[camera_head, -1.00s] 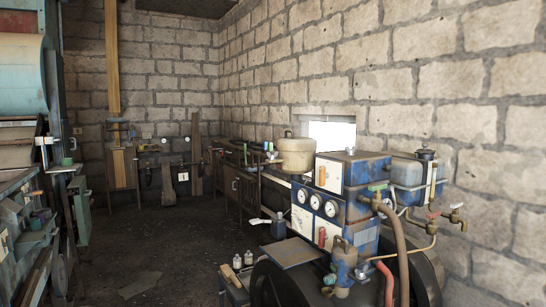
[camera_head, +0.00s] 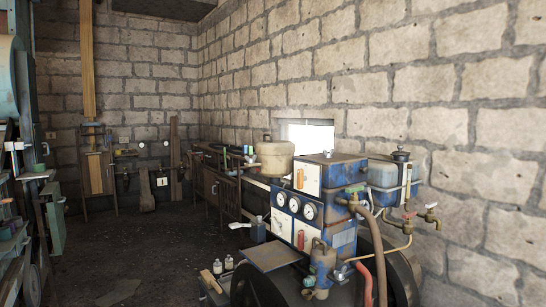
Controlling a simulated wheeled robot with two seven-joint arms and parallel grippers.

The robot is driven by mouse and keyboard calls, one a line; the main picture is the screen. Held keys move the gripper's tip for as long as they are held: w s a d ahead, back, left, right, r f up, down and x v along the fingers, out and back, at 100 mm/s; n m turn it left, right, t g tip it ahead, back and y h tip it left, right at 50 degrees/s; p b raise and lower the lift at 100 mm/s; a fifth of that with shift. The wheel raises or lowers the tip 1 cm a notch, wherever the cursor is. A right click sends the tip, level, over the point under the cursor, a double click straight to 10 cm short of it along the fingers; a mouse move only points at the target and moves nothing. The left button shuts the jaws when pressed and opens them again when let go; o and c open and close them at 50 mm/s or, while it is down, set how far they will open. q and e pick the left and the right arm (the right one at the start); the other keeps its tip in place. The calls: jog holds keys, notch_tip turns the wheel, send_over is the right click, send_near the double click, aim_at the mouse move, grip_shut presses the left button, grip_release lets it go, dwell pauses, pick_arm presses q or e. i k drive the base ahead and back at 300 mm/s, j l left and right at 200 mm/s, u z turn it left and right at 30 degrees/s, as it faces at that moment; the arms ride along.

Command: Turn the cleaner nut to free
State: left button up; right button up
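A blue engine unit (camera_head: 343,240) with cream panels and three round gauges (camera_head: 294,205) stands at the lower right of the head view. Neither of my grippers is in view.
Brass valves (camera_head: 431,217) and hoses (camera_head: 376,240) stick out from the engine's right side. A dark wheel (camera_head: 262,290) sits below it. Stone walls stand behind and right. Workbenches line the back, shelves the left. The dark floor (camera_head: 150,250) between is mostly clear.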

aim_at(250, 160)
jog(key=i+j+z, duration=0.5)
jog(key=j+z, duration=0.25)
jog(key=l, duration=0.1)
